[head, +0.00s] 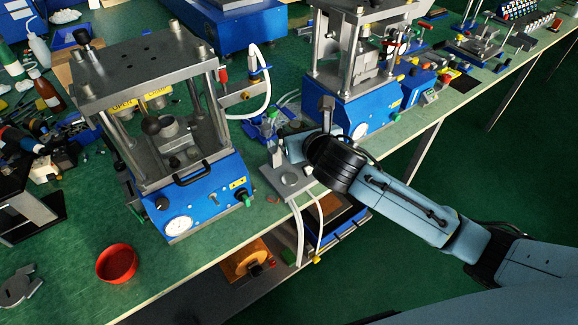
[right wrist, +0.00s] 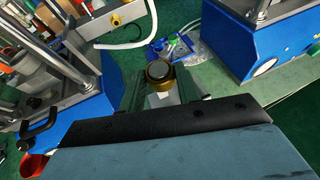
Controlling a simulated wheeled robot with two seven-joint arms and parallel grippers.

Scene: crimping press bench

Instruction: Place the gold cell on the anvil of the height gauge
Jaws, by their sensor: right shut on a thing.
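The gold cell (right wrist: 160,72) is a small round piece with a gold rim and a grey face. In the right wrist view it sits between the fingers of my right gripper (right wrist: 161,88), which is shut on it. In the head view my right gripper (head: 287,150) is over the bench between the two blue presses, and the cell cannot be made out there. The height gauge (head: 272,184) is a small grey stand at the bench's front edge. Its round anvil (head: 290,180) shows bare, just below my gripper. My left gripper is not in view.
A blue press (head: 208,190) stands left of the gauge, and another blue press (head: 350,112) stands behind it to the right. White hoses (head: 299,235) hang over the front edge beside the gauge. A red bowl (head: 117,263) stands at the front left.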

